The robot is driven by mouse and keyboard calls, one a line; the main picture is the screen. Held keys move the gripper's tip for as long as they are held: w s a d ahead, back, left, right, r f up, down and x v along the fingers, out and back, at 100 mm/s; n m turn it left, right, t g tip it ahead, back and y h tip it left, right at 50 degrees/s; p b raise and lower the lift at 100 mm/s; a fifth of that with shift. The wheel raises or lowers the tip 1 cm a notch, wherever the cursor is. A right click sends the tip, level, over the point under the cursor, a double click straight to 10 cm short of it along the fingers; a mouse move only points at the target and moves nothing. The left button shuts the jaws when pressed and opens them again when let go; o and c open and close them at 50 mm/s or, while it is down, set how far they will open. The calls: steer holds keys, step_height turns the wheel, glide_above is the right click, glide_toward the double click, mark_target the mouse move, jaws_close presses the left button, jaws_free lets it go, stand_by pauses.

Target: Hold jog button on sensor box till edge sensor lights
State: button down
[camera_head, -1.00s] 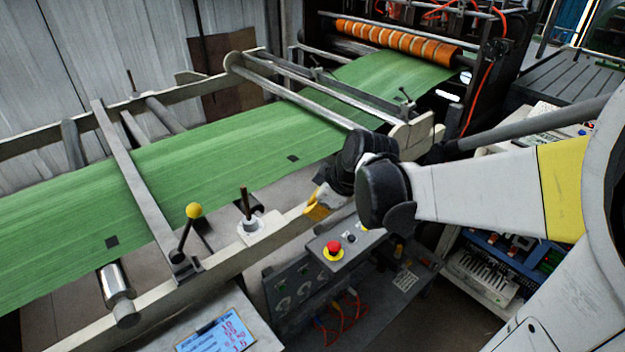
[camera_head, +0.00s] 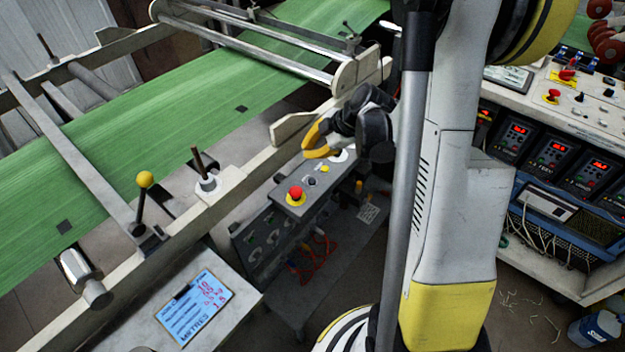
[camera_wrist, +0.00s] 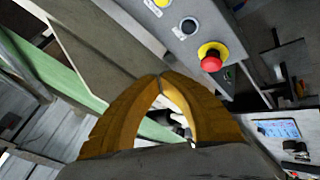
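The grey sensor box (camera_head: 316,190) stands beside the machine rail. Its top carries a red mushroom button on a yellow ring (camera_head: 295,193), a small dark button (camera_head: 311,181) and a yellow button (camera_head: 324,169). My gripper (camera_head: 310,153), with yellow fingers, is over the far end of the box, apart from the red button. In the wrist view the fingertips (camera_wrist: 161,75) meet with nothing between them. The dark button (camera_wrist: 188,25) and red button (camera_wrist: 211,58) show beyond them; the yellow button (camera_wrist: 161,3) is at the top edge. I cannot tell which is jog, nor make out the edge sensor.
The green web (camera_head: 150,125) runs along the frame rail (camera_head: 235,180). A lever with a yellow knob (camera_head: 145,180) and a blue display (camera_head: 195,308) are nearer. A control cabinet (camera_head: 530,100) stands at right. Red cables (camera_head: 318,255) hang below the box.

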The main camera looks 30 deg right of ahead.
steer(key=shift+f, duration=0.15)
steer(key=b, duration=0.7)
glide_toward(304, 178)
steer(key=x, duration=0.5)
steer(key=shift+w+a, duration=0.25)
steer(key=shift+w, duration=0.2)
steer(key=shift+f+b, duration=0.3)
steer(key=shift+b, duration=0.1)
steer(key=shift+f+b, duration=0.4)
stand_by(0.9)
steer(key=shift+r, duration=0.1)
stand_by(1.4)
steer(key=shift+r+p, duration=0.6)
steer(key=shift+r, duration=0.15)
steer(key=shift+r+p, duration=1.8)
steer(key=shift+r, duration=0.75)
